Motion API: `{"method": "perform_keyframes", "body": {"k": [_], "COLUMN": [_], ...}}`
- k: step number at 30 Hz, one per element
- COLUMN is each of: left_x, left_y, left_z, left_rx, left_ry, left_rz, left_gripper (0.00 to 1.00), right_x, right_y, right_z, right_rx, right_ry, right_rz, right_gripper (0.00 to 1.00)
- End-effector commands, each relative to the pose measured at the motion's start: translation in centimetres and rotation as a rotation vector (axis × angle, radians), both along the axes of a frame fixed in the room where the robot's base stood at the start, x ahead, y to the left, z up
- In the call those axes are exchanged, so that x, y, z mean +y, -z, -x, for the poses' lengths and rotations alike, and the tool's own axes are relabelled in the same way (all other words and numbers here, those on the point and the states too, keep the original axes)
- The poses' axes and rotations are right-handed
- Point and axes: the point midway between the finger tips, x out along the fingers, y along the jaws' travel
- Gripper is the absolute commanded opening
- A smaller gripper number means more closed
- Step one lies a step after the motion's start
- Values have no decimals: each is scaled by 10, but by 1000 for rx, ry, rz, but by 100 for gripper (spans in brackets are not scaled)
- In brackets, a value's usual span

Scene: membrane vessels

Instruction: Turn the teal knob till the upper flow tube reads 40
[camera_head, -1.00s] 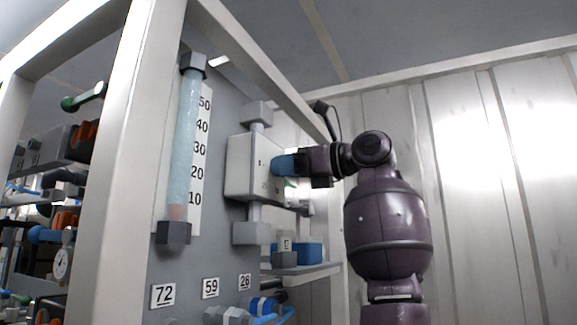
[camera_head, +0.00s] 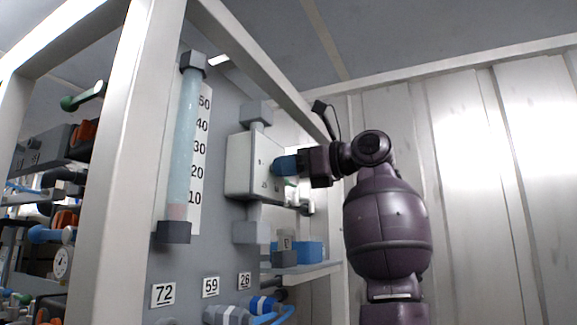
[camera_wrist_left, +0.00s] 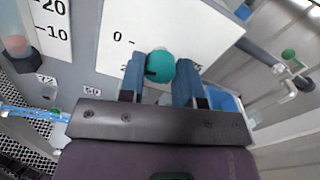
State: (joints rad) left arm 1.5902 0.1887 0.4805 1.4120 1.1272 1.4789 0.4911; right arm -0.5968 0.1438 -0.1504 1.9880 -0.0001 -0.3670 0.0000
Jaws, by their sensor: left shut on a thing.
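The teal knob (camera_wrist_left: 160,66) sits on the front of a white box (camera_head: 240,168). In the left wrist view it is between the blue fingers of my left gripper (camera_wrist_left: 160,80), which is shut on it. A dark pointer mark shows at the knob's left side, near a printed 0. In the head view my left gripper (camera_head: 286,165) meets the box face and hides the knob. The flow tube (camera_head: 184,140) stands left of the box with a scale from 10 to 50. A pinkish float (camera_head: 177,211) is near its bottom, below the 10 mark. My right gripper is not in view.
A pale frame post (camera_head: 125,160) stands left of the tube, and a sloping beam passes above the box. A shelf with a blue block (camera_head: 309,252) is under the box. Valves and pipes crowd the far left.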

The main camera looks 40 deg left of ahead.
Motion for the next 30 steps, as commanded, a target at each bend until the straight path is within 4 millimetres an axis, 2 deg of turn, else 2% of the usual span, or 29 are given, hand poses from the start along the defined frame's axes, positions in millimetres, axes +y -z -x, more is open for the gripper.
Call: {"method": "perform_keyframes", "body": {"k": [10, 30], "left_x": [-1, 0], "left_y": [-2, -2], "left_z": [0, 1], "left_rx": [-250, -846], "left_ry": [3, 1], "left_rz": [-80, -271], "left_gripper": [8, 8], "right_x": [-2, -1], "right_y": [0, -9], "right_z": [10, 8], "right_rx": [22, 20], "right_ry": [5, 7], "right_rz": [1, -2], "right_gripper": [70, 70]}}
